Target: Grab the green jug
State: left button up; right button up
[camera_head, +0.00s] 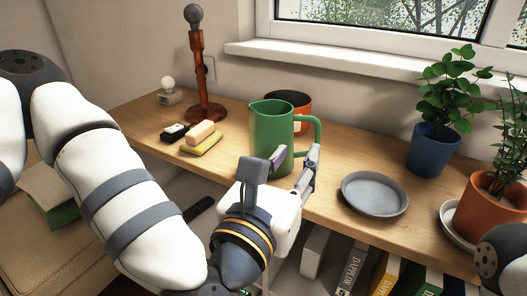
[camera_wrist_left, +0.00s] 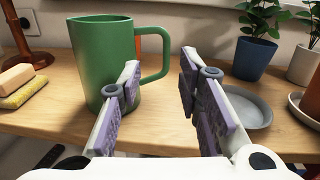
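The green jug (camera_head: 271,132) stands upright on the wooden shelf top, its handle to the right; it also shows in the left wrist view (camera_wrist_left: 103,55). My left gripper (camera_head: 293,160) is in front of the jug, its fingers apart. In the left wrist view the gripper (camera_wrist_left: 158,85) has its left finger overlapping the lower right of the jug and its right finger right of the handle. Nothing is between the finger pads, and I cannot tell whether the left finger touches the jug. My right gripper is not in view.
An orange-brown pot (camera_head: 298,103) stands close behind the jug. A grey plate (camera_head: 374,194) lies to the right, with a blue plant pot (camera_head: 432,150) beyond. A sponge (camera_head: 202,143), soap and a wooden stand (camera_head: 199,75) are on the left. Books stand below the front edge.

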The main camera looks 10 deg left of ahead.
aim_at(318, 136)
pick_arm(q)
jog(key=x, duration=0.7)
jog(key=d+x, duration=0.1)
jog(key=x, duration=0.2)
jog(key=shift+w+f, duration=0.15)
jog(key=shift+f, duration=0.15)
grip_shut()
